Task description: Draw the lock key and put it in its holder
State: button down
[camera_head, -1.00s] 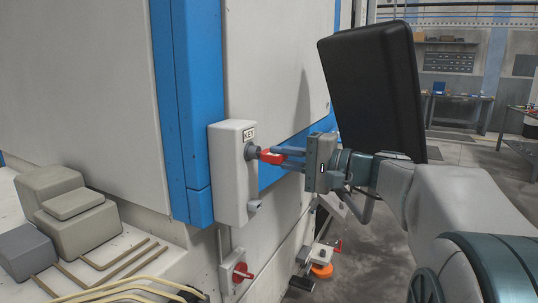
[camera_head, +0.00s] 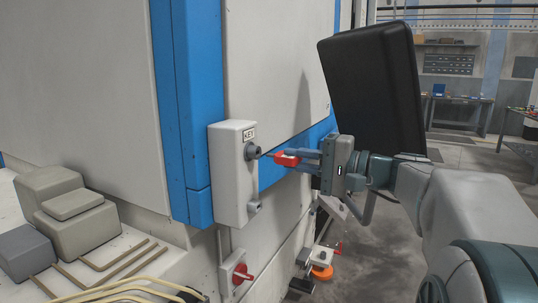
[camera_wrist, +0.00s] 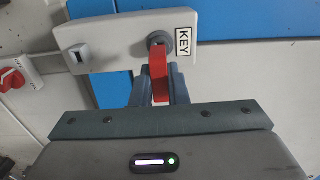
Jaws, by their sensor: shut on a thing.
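The red-headed key (camera_head: 286,159) is between the fingers of my gripper (camera_head: 291,158), which is shut on it. Its thin dark shaft points left at the round grey lock (camera_head: 251,151) by the KEY label on a pale box (camera_head: 232,185). I cannot tell whether the shaft's tip is clear of the lock. A second grey fitting (camera_head: 254,206), possibly the holder, sticks out low on the same box. In the wrist view the red key (camera_wrist: 159,72) stands between my gripper's fingers (camera_wrist: 160,90), in front of the lock (camera_wrist: 160,39); the second fitting (camera_wrist: 82,54) is to the left.
A red rotary switch (camera_head: 241,273) is below the box. A black panel (camera_head: 372,90) rises behind my gripper. Grey blocks (camera_head: 75,215) and yellow cables (camera_head: 120,291) lie at lower left. Open floor shows at the right.

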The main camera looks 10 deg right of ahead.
aim_at(299, 161)
jog(key=shift+s+d, duration=0.1)
jog(key=v, duration=0.2)
jog(key=b+v, duration=0.1)
jog(key=v, duration=0.2)
jog(key=shift+f, duration=0.25)
notch_tip(299, 161, down, 13)
jog(key=b, duration=1.1)
jog(key=shift+r, duration=0.2)
jog(key=shift+a, duration=0.25)
jog(key=shift+x, duration=2.9)
jog(key=shift+d+b, duration=0.1)
jog(key=shift+b, duration=0.5)
jog(key=shift+x, duration=1.7)
